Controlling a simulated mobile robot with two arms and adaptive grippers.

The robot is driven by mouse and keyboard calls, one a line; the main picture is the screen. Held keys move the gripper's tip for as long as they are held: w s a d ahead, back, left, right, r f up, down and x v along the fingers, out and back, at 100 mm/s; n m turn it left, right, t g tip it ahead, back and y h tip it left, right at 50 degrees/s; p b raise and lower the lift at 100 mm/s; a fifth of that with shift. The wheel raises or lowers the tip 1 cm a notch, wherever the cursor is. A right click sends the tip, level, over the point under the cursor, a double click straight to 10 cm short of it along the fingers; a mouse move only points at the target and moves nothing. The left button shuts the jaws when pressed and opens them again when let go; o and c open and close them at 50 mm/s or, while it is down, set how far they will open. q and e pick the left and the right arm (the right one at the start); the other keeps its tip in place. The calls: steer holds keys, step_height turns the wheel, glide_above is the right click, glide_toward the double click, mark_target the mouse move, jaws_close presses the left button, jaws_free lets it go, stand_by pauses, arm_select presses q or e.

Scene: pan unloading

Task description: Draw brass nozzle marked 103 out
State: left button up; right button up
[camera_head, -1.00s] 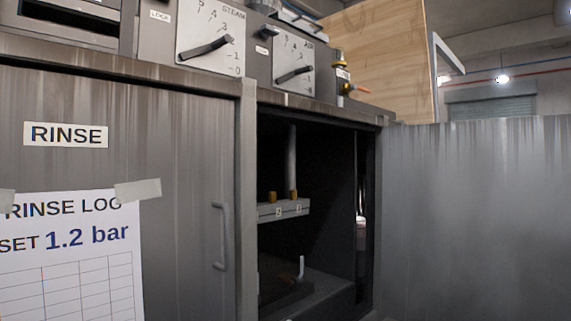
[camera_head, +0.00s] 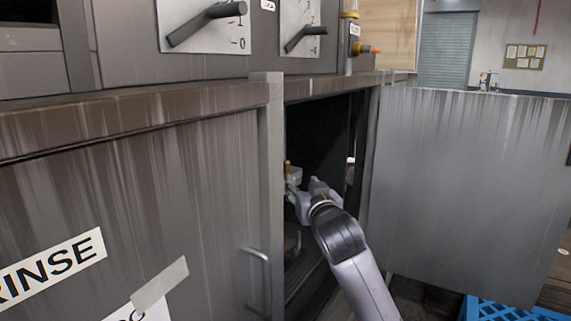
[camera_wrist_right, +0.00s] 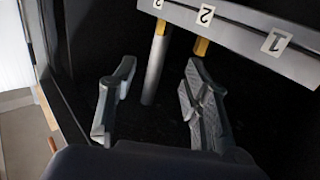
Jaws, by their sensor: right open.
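In the right wrist view a grey bar (camera_wrist_right: 240,37) carries small white labels; I can read 2 and 1, and another at the top edge is cut off. Two brass nozzles show at the bar, one (camera_wrist_right: 201,47) by the label 2 and one (camera_wrist_right: 160,27) further left, near a grey pipe. No mark 103 is legible. My right gripper (camera_wrist_right: 160,74) is open and empty, its right fingertip close to the nozzle by the 2; I cannot tell whether they touch. In the head view it reaches into the cabinet (camera_head: 293,188), with a brass nozzle (camera_head: 288,165) just above it.
The cabinet's door (camera_head: 470,180) stands open at the right. A closed door marked RINSE (camera_head: 150,220) with a handle (camera_head: 258,256) is on the left. The opening between them is narrow and dark inside. A blue crate (camera_head: 510,312) lies low at the right.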

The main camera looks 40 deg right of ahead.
mark_target(287, 163)
steer(key=p+x, duration=0.4)
steer(key=x, duration=1.2)
steer(key=shift+w+f, duration=0.15)
steer(key=shift+c, duration=0.4)
jaws_close()
